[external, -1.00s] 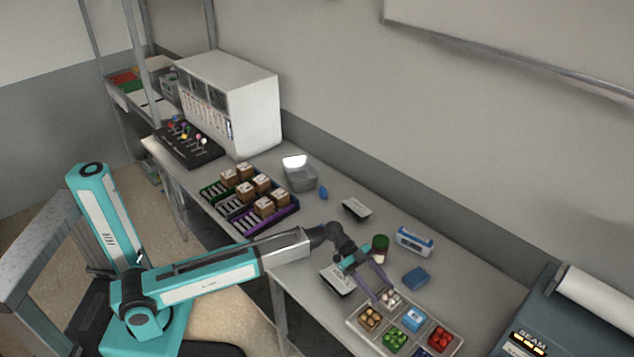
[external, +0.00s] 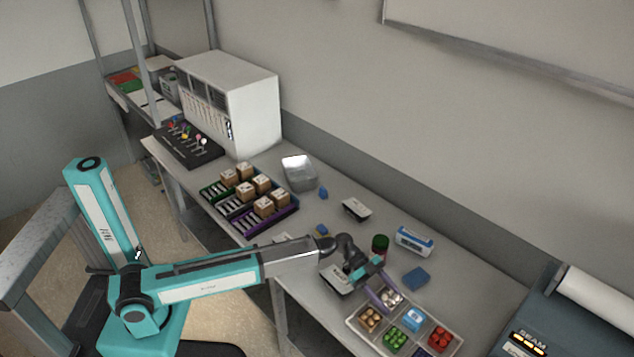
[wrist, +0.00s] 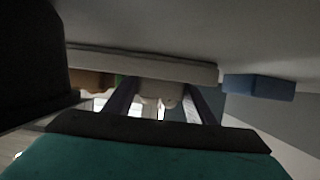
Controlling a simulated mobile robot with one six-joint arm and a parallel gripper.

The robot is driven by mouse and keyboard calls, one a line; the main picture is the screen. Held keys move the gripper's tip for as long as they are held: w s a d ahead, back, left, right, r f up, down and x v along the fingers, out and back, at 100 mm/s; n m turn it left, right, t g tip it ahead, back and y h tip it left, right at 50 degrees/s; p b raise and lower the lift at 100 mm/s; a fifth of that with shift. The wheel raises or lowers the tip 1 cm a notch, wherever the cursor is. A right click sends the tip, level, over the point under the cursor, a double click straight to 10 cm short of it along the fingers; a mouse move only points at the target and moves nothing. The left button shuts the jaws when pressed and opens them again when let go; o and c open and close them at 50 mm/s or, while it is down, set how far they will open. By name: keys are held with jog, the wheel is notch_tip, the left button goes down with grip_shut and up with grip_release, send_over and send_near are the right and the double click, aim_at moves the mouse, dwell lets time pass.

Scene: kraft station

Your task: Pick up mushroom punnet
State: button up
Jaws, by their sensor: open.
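The mushroom punnet (external: 392,298), with pale white contents, sits in the back-left compartment of the sectioned grey tray (external: 352,322). My gripper (external: 384,303) is open and tilted down, with its fingers at the punnet in the external view. Its fingers partly hide the punnet there. In the wrist view, the pale punnet (wrist: 158,92) shows between the two purple fingers of my gripper (wrist: 160,100). I cannot tell whether either finger touches it.
Neighbouring compartments hold a brown-filled punnet (external: 369,319), a blue-and-white pack (external: 413,319), green items (external: 395,340) and red items (external: 438,340). A blue block (external: 415,277), a dark green-topped jar (external: 380,245) and a blue-white box (external: 414,241) stand behind the tray.

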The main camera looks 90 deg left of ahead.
aim_at(391, 297)
dwell(0.5)
jog(key=c, duration=0.7)
jog(key=shift+r, duration=0.1)
jog(key=shift+r+b, duration=1)
jog(key=shift+r, duration=3.9)
